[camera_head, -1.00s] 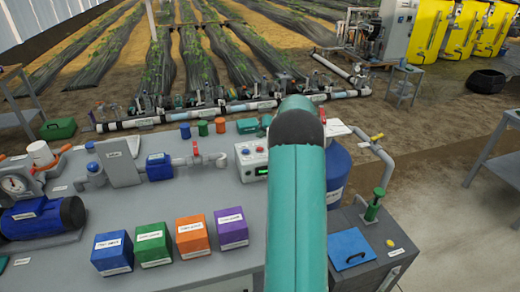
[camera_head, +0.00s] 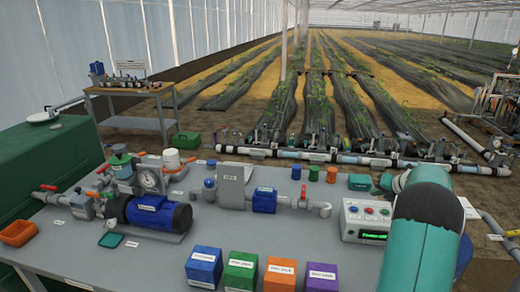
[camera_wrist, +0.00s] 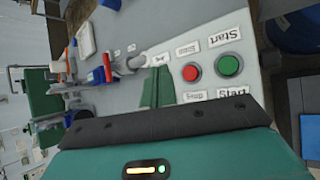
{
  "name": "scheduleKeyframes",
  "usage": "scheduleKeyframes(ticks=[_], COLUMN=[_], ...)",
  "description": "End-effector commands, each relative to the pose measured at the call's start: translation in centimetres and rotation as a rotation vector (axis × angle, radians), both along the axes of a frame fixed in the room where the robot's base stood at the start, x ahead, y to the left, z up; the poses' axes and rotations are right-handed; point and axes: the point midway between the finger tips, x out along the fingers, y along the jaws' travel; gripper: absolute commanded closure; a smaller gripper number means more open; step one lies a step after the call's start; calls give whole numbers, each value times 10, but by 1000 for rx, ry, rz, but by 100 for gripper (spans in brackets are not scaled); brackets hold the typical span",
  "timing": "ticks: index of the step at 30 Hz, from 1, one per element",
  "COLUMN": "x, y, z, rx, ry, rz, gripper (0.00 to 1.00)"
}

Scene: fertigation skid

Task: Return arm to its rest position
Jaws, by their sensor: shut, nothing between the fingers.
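My teal arm (camera_head: 425,225) rises at the right of the head view, with a dark band near its bend. It partly covers the right end of the bench. In the wrist view, my gripper (camera_wrist: 158,86) shows as two green fingers pressed together, shut and empty. They point over the control box (camera_wrist: 205,45), beside its red button (camera_wrist: 191,73) and green button (camera_wrist: 229,66). I cannot tell whether the fingertips touch the box. In the head view, the control box (camera_head: 352,231) stands just left of my arm, with a lit green display.
The grey bench (camera_head: 140,262) carries a blue pump (camera_head: 160,213), pipework and blue, green, orange and purple boxes (camera_head: 280,274) at the front. A green tank (camera_head: 45,170) stands left, and a side table (camera_head: 130,88) behind. Pipes (camera_head: 350,159) and crop rows lie beyond.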

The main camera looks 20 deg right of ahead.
Motion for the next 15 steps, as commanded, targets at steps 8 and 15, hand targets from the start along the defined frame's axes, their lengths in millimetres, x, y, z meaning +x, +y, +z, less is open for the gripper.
scheduleKeyframes(ticks=[8,15], x=[8,-1], y=[50,169], z=[35,97], rx=[-147,-511], ry=[5,1], rz=[189,677], gripper=[100,100])
